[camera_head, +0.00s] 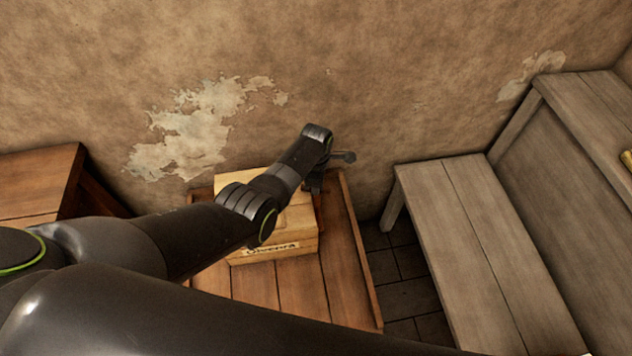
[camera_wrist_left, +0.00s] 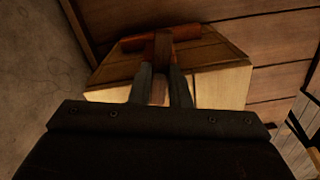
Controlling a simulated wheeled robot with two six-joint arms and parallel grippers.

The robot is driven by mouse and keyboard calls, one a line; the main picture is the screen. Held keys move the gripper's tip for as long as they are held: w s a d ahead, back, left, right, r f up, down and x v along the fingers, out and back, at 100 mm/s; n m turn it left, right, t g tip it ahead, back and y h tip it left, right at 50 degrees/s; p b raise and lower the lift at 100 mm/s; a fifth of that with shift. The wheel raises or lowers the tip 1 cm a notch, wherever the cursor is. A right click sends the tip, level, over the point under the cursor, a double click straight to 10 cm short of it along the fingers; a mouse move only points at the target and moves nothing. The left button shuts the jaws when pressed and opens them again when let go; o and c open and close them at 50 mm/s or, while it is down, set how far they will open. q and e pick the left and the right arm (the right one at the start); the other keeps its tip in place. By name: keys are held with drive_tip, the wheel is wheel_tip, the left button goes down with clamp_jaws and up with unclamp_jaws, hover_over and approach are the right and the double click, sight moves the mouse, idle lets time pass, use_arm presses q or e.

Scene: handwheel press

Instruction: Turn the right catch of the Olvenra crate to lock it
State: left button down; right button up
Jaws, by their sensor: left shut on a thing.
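The Olvenra crate (camera_head: 278,246) is a pale wooden box with its name on the front, standing on a brown plank surface. My left arm reaches across its top. My left gripper (camera_head: 317,184) is at the crate's right side, partly hidden behind my own wrist. In the left wrist view, the gripper (camera_wrist_left: 161,82) is shut on a reddish-brown T-shaped catch (camera_wrist_left: 161,45), against the crate (camera_wrist_left: 222,87). The catch is hidden in the head view, and I cannot tell there how far it is turned. My right gripper is not in view.
The plank surface (camera_head: 345,285) has a raised edge on its right. A grey wooden bench (camera_head: 480,245) stands to the right, across a dark tiled gap (camera_head: 402,290). A brown table (camera_head: 38,175) is at the left. The stained wall (camera_head: 400,70) rises close behind the crate.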

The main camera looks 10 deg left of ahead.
use_arm(q)
drive_tip(key=shift+n, duration=1.6)
drive_tip(key=c, duration=1.4)
unclamp_jaws()
drive_tip(key=shift+o, duration=0.2)
drive_tip(key=shift+r, duration=0.1)
drive_tip(key=shift+r+p, duration=0.3)
drive_tip(key=shift+p, duration=0.1)
wheel_tip(320, 180, up, 17)
drive_tip(key=p, duration=0.2)
drive_tip(key=shift+f, duration=0.2)
